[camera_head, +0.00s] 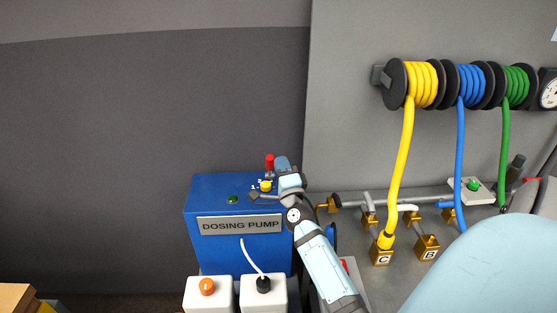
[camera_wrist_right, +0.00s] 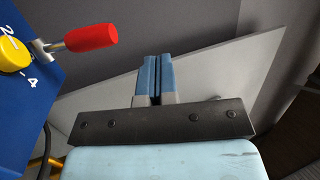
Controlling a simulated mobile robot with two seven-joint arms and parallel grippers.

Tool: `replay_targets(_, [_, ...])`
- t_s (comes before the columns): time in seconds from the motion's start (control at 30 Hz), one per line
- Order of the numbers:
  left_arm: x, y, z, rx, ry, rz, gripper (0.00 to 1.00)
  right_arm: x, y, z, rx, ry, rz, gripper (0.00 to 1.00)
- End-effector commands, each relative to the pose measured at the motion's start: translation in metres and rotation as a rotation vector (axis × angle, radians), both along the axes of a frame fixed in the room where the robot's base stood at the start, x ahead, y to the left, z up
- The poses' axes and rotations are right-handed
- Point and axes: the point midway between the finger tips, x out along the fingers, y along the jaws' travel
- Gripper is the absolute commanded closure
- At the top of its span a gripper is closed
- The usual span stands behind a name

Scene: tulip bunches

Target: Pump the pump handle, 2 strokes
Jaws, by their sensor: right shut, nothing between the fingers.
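The dosing pump (camera_head: 212,258) is a blue box with a "DOSING PUMP" label in the head view. Its red pump handle (camera_head: 269,163) stands upright on top, beside a yellow knob (camera_head: 265,186). In the right wrist view, the red handle (camera_wrist_right: 91,37) sits on a short metal shaft left of my fingers, next to the numbered yellow knob (camera_wrist_right: 13,54). My right gripper (camera_head: 282,163) is just right of the handle and apart from it. Its blue fingertips (camera_wrist_right: 159,78) are shut together and empty. My left gripper is out of view.
Two white canisters (camera_head: 209,296) stand before the pump, one with an orange cap, one with a black cap and tube. Right of it are pipes and brass fittings (camera_head: 428,247) marked with letters. Hose reels (camera_head: 425,84) hang on the grey wall above.

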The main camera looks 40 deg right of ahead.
Motion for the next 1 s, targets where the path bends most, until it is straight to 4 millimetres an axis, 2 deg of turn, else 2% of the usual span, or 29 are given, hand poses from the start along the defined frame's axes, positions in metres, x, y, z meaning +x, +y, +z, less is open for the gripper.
replay_targets(0.2, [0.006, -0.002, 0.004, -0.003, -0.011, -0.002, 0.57, -0.017, 0.009, 0.006, 0.001, 0.001, -0.001, 1.00])
replay_targets(0.8, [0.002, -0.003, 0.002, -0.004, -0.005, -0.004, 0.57, -0.018, 0.009, 0.007, 0.000, 0.001, 0.000, 1.00])
replay_targets(0.83, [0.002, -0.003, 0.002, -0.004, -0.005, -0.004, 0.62, -0.018, 0.009, 0.007, 0.000, 0.001, 0.001, 1.00])
replay_targets(0.93, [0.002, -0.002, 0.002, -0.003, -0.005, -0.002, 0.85, -0.019, 0.018, -0.001, -0.038, 0.038, 0.017, 1.00])
replay_targets(1.0, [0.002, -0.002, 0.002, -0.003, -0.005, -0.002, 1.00, -0.021, 0.039, -0.017, -0.132, 0.122, 0.059, 1.00])
